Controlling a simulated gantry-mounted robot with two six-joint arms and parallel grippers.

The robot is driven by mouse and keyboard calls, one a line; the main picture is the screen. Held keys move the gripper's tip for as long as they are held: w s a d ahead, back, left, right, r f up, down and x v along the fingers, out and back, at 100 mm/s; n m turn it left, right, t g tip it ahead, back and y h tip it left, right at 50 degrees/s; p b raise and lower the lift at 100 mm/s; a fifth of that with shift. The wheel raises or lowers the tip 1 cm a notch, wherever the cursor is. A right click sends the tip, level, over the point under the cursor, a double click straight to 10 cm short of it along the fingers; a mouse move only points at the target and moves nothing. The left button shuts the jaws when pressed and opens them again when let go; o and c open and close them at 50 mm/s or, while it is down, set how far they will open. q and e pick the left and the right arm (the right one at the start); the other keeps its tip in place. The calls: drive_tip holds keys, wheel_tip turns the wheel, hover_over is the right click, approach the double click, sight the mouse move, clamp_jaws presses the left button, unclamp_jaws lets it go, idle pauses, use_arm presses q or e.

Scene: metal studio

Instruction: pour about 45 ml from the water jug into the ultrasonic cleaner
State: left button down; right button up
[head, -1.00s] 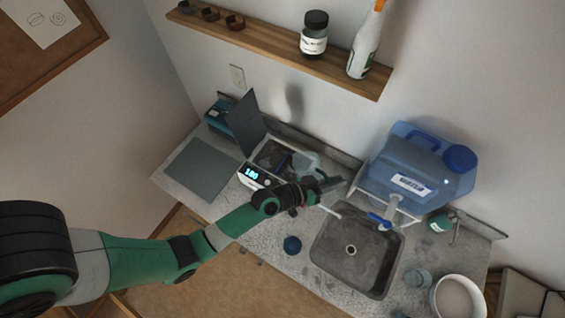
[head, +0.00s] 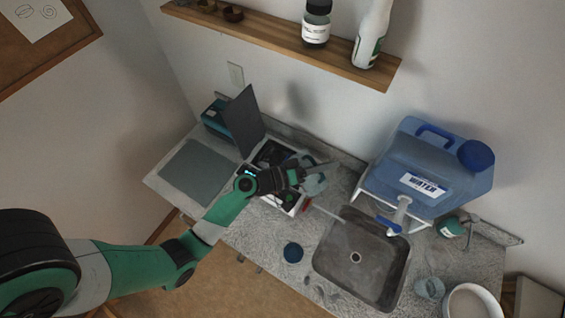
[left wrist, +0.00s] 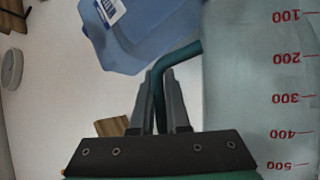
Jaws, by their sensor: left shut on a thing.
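The water jug (head: 316,184) is a clear jug, with red graduations and a teal handle in the left wrist view (left wrist: 240,95). My left gripper (head: 298,176) is shut on the handle; its fingers (left wrist: 162,85) clasp it in the left wrist view. The jug is at the right side of the ultrasonic cleaner (head: 268,153), a white-framed unit with a dark basin and raised dark lid (head: 243,122). My arm covers part of the cleaner and most of its lit display. The jug's water level and exact tilt cannot be told. My right gripper is out of view.
A big blue water container (head: 420,165) stands on a white rack behind the sink (head: 360,262). A dark blue round thing (head: 293,252) lies on the counter, with a grey mat (head: 195,172) at left. A shelf (head: 280,45) with bottles hangs above.

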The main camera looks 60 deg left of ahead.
use_arm(q)
drive_tip(key=shift+a+r, duration=0.1)
drive_tip(key=shift+a, duration=0.1)
drive_tip(key=shift+s+a+f+n+t+b, duration=0.15)
drive_tip(key=shift+a+f+n+t+b, duration=0.25)
drive_tip(key=shift+a+f+n+b, duration=0.55)
drive_tip(key=shift+s+a+r+n+b, duration=0.1)
drive_tip(key=shift+a+r+n+b, duration=0.15)
drive_tip(key=shift+r+b, duration=0.2)
drive_tip(key=shift+s+a+r+n+t, duration=0.1)
drive_tip(key=shift+a+r+n+t, duration=0.2)
drive_tip(key=shift+a, duration=0.3)
idle(1.3)
